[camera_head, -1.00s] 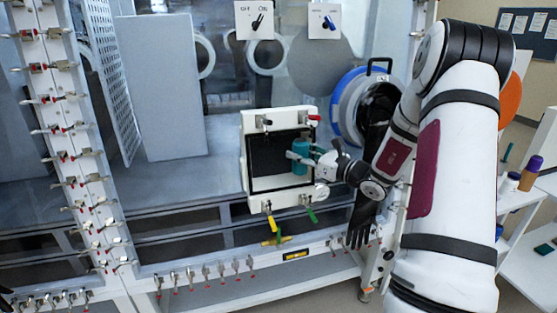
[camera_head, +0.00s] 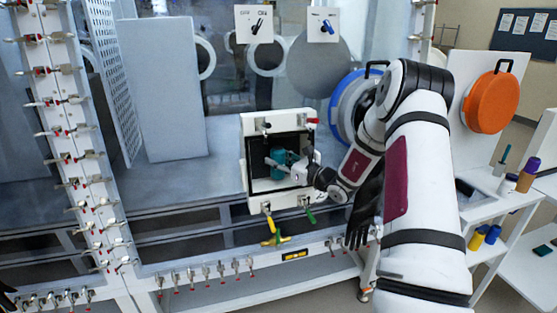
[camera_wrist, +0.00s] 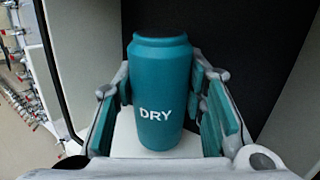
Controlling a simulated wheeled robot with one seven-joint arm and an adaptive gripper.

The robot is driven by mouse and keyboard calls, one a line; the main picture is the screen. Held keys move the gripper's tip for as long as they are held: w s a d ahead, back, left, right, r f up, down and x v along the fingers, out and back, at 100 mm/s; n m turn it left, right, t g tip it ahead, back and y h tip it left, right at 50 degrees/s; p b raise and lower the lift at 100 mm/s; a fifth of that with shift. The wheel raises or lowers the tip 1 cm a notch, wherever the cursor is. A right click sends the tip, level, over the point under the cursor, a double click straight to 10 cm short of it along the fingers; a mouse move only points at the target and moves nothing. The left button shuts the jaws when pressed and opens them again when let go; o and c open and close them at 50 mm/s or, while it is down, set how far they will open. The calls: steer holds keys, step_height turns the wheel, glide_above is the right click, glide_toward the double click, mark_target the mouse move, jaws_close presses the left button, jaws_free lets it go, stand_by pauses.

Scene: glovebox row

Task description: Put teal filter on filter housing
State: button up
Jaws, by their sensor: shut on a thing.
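The teal filter (camera_head: 278,157) is a teal canister with a narrower neck. It reads DRY in the wrist view (camera_wrist: 160,128) and looks upright there. My gripper (camera_head: 284,164) reaches from the right into the open front of a white-framed box (camera_head: 247,150) with a dark interior. In the wrist view the teal pads of my gripper (camera_wrist: 163,88) stand on both sides of the filter, shut on it. The filter is inside the box opening above a white surface (camera_wrist: 125,140). I cannot tell whether it touches that surface, or whether this box is the filter housing.
Yellow (camera_head: 269,224) and green (camera_head: 309,215) handles hang below the box. A black glove (camera_head: 360,215) hangs beside my arm. An orange round cover (camera_head: 492,102) is at right, above a white side table (camera_head: 490,210) with bottles.

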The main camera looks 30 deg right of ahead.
steer(key=shift+f, duration=0.4)
steer(key=shift+f+b, duration=0.2)
steer(key=shift+b, duration=0.1)
steer(key=o, duration=1.4)
steer(key=shift+r, duration=0.1)
